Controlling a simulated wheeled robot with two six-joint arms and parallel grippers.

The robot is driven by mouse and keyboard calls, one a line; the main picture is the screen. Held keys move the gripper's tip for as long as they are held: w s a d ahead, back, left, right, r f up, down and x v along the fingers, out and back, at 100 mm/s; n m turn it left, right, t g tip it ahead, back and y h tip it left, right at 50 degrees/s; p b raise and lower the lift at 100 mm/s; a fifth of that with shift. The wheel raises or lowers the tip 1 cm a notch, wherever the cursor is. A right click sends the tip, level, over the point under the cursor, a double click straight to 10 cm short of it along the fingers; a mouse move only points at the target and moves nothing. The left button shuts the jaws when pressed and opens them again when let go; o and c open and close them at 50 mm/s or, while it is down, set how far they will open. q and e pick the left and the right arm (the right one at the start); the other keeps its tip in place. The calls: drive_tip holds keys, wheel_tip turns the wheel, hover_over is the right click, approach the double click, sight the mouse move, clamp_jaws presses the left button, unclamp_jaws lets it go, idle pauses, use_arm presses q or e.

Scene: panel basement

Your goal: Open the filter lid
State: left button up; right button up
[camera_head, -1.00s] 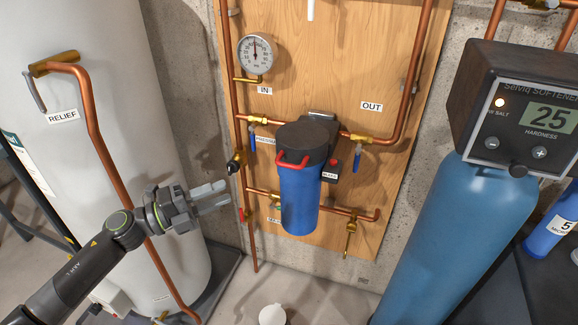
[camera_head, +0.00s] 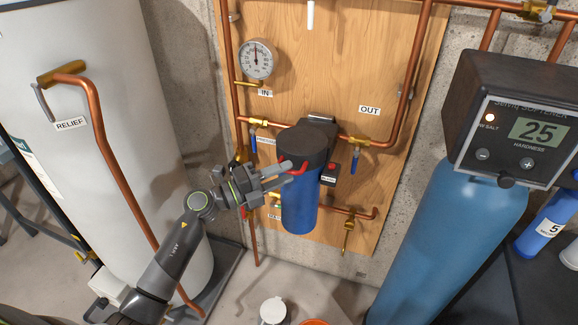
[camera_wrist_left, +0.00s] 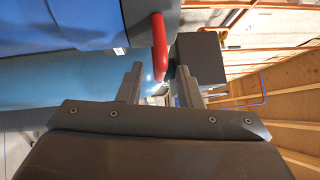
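The filter housing has a blue body (camera_head: 299,208) and a black lid (camera_head: 300,142) with a red handle (camera_head: 299,168) on its front. It is fixed to the wooden board. My left gripper (camera_head: 287,171) is at the handle, in front of the lid. In the left wrist view the fingers (camera_wrist_left: 160,75) are apart, with the red handle (camera_wrist_left: 160,45) between their tips and a gap on either side. The gripper hides part of the handle in the head view. The lid sits on the body. My right gripper is not in view.
Copper pipes with blue-handled valves (camera_head: 354,160) run beside the filter. A red button (camera_head: 332,167) sits right of it. A white tank (camera_head: 95,150) stands left, a blue softener tank (camera_head: 445,240) right. A white container (camera_head: 272,310) is on the floor below.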

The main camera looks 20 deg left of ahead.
use_arm(q)
drive_tip(key=shift+x, duration=1.1)
clamp_jaws()
